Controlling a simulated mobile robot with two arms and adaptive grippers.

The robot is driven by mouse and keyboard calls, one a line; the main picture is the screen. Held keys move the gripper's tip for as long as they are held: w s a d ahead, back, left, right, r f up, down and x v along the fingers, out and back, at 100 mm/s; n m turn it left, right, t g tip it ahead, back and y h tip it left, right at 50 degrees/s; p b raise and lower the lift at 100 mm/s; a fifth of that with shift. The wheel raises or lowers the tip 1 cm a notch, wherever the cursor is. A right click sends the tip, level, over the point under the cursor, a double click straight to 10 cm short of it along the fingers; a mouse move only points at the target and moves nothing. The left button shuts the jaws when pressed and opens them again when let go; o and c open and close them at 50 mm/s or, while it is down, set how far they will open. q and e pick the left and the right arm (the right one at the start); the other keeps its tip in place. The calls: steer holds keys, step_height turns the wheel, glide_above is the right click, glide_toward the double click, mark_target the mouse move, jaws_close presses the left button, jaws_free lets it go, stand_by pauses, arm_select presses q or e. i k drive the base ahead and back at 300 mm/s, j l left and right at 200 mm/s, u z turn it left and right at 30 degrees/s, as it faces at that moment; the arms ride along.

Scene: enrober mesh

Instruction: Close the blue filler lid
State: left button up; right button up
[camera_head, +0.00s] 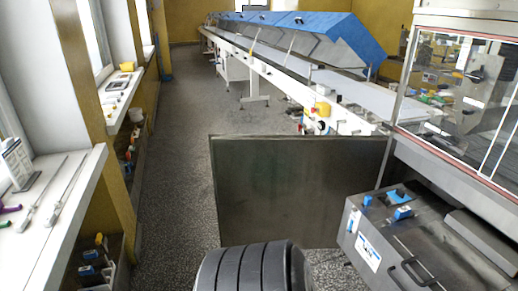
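A long machine with blue covers (345,32) runs along the back right. Its nearest cover slopes down at the right end, and I cannot tell whether any of these covers is open or shut. A grey metal box machine (440,245) stands at the lower right with small blue parts (402,213) on its top and dark handles on its front. I cannot tell which blue part is the filler lid. Neither of my grippers is in view.
A dark metal panel (295,190) stands upright across the middle. A glass-fronted machine (465,90) is at the right. A white sill (65,215) with tools runs along the left. Speckled floor (185,150) is clear between sill and panel. A dark ribbed rounded shape (250,270) fills the bottom middle.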

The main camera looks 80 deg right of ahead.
mark_target(399, 196)
steer(key=k+z, duration=0.2)
steer(key=z, duration=3.55)
